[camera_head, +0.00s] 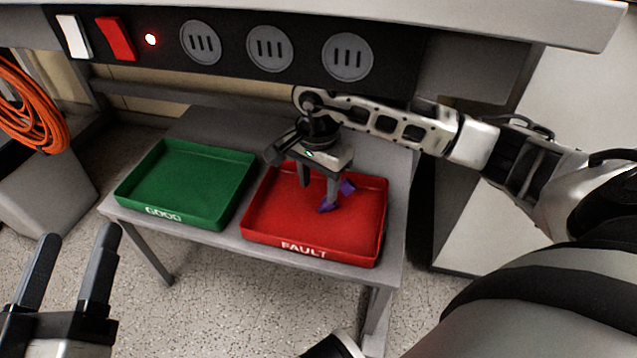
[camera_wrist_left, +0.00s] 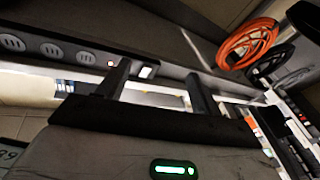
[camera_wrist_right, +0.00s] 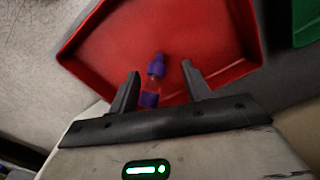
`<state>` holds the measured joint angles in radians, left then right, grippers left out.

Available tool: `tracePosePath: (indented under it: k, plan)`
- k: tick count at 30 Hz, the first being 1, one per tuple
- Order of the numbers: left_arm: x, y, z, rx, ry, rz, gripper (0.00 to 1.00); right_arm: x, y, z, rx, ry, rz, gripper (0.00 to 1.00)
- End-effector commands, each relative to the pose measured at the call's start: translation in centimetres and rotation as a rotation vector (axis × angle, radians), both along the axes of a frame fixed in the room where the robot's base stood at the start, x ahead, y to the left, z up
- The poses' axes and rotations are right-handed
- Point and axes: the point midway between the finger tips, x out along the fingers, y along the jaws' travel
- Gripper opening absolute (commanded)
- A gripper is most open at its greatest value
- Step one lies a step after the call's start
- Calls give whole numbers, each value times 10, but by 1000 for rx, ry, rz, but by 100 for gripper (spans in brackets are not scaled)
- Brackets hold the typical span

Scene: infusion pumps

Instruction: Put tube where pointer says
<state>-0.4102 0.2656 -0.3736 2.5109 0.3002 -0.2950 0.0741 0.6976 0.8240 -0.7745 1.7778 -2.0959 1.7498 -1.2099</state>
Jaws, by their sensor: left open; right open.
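The tube (camera_wrist_right: 154,78) has purple ends and a clear reddish middle, and it is in the red FAULT tray (camera_head: 350,242). It also shows in the head view (camera_head: 327,206), partly hidden behind a finger of my right gripper (camera_head: 319,195). My right gripper is open over the red tray, and in the right wrist view the tube lies between its fingers (camera_wrist_right: 160,82) without both touching it. The green GOOD tray (camera_head: 190,180) is empty, left of the red one. My left gripper (camera_head: 72,250) is open and empty at the lower left. No pointer is clearly seen.
Both trays stand on a grey low table (camera_head: 225,238). Above it is a black panel with round sockets (camera_head: 270,48), a red switch (camera_head: 116,38), a white switch (camera_head: 73,36) and a lit red lamp (camera_head: 151,39). An orange cable coil (camera_head: 35,110) hangs at left.

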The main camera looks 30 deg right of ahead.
Motion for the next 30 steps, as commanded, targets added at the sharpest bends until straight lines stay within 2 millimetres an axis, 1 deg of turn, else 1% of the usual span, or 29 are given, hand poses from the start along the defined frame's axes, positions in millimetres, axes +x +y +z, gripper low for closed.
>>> tracePosePath:
  k: [1,6,8,12,15,20,30]
  plan:
    - [-4,-1,-6,-21,75,-5,66,1,0,15,0,-4,1,48]
    - [-17,-6,-28,-75,289,-36,66,1,-1,54,-1,-6,-1,48]
    - [-22,-7,-34,-80,343,-42,66,1,0,66,-2,-4,0,48]
    - [-21,-6,-39,-31,355,-30,66,1,0,90,-1,-3,-1,48]
    - [-21,-5,-41,-6,356,-22,66,1,0,101,-1,-1,0,48]
    - [-21,-4,-44,13,358,-16,66,1,0,109,-1,1,0,48]
    - [-21,-3,-44,15,357,-14,66,1,0,109,-1,1,-1,48]
